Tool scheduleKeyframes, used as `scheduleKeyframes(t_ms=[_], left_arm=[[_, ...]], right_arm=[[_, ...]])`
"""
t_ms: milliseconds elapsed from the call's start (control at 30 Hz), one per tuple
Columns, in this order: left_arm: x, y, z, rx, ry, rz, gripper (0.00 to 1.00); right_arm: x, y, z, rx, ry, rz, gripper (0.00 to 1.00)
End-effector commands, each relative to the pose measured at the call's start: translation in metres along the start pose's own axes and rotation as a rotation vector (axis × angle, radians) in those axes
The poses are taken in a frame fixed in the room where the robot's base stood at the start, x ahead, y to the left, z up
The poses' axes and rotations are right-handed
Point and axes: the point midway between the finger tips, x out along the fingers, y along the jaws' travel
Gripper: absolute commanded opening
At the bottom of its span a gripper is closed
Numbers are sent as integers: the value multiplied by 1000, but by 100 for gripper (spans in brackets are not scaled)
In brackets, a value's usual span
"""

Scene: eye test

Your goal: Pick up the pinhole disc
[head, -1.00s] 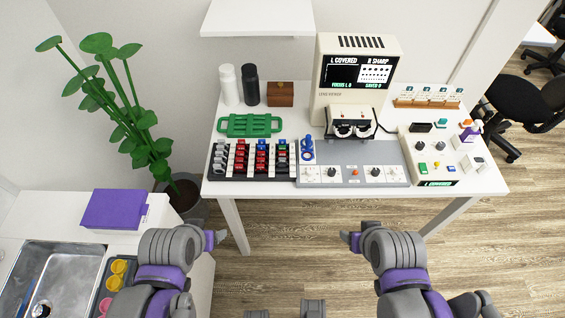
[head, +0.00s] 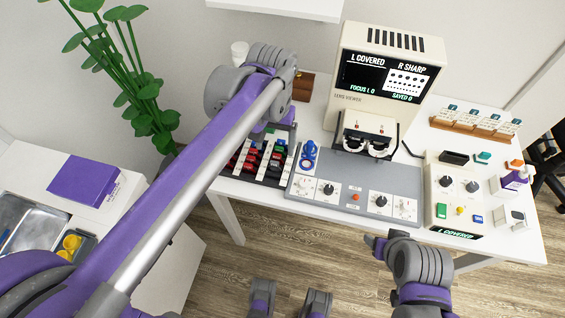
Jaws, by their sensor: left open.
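I cannot single out the pinhole disc by sight. The black lens rack (head: 273,182) holds rows of small red, blue and dark pieces, too small to tell apart, and my left arm covers its left part.
The cream viewer (head: 385,75) with its screen reads "L COVERED, R SHARP". A grey panel with knobs (head: 355,188), a control box (head: 470,200) and a wooden card rack (head: 474,126) fill the right side. A wooden box (head: 303,88) stands behind my left gripper.

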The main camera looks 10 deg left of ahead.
Motion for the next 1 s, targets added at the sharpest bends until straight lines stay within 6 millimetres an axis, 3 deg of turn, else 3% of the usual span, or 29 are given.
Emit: scheduleKeyframes(t_ms=[200, 467, 700, 1000], left_arm=[[36, 0, -1, 0, 1, 0, 82], [57, -1, -3, 0, 2, 0, 82], [92, -3, -8, 0, 2, 0, 82], [100, -3, -8, 0, 3, 1, 82]], right_arm=[[4, 0, 3, 0, -2, 0, 64], [6, 0, 4, 0, -2, 0, 64], [10, 0, 6, 0, -4, 0, 64], [10, 0, 7, 0, -4, 0, 64]])
